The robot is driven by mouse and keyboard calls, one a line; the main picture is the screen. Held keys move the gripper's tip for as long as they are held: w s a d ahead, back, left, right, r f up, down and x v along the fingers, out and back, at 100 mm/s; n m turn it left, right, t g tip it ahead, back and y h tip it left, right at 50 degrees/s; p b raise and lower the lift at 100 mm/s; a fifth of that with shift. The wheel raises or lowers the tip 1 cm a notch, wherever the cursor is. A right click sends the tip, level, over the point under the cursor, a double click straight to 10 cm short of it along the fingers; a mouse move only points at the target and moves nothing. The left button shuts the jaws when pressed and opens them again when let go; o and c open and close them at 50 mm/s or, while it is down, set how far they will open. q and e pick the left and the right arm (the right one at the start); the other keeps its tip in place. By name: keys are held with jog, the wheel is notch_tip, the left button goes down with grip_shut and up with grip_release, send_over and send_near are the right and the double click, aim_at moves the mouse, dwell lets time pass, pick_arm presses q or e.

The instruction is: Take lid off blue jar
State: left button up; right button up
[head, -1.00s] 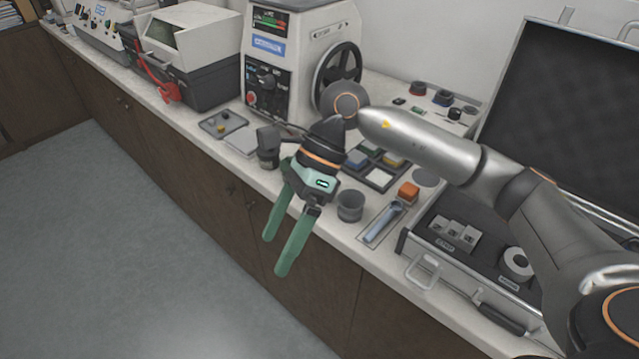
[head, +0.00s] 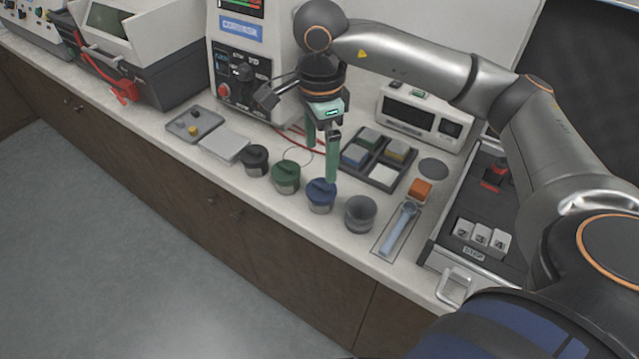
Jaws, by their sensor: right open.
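The blue jar (head: 321,198) stands upright on the counter with its dark blue lid (head: 321,189) on, a small knob on top. It is in a row between a green-lidded jar (head: 286,177) and an open grey cup (head: 360,214). My right gripper (head: 322,160) points down, its two green fingers open and empty. One fingertip is just above and behind the blue lid in the picture; I cannot tell whether it touches. The other finger is farther left, behind the jars. My left gripper is not in view.
A black-lidded jar (head: 254,160) stands left of the green one. A tray of coloured blocks (head: 378,161) lies behind the blue jar. A blue spoon (head: 398,230), an orange block (head: 420,190) and an open case (head: 480,215) are to the right. The press (head: 240,75) stands behind.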

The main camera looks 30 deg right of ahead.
aim_at(321, 185)
notch_tip(321, 185, down, 2)
jog(key=shift+f, duration=0.1)
jog(key=shift+s+f+p, duration=0.15)
jog(key=shift+f+p, duration=0.2)
jog(key=shift+f, duration=2.4)
jog(key=c, duration=1.2)
jog(key=shift+r, duration=0.1)
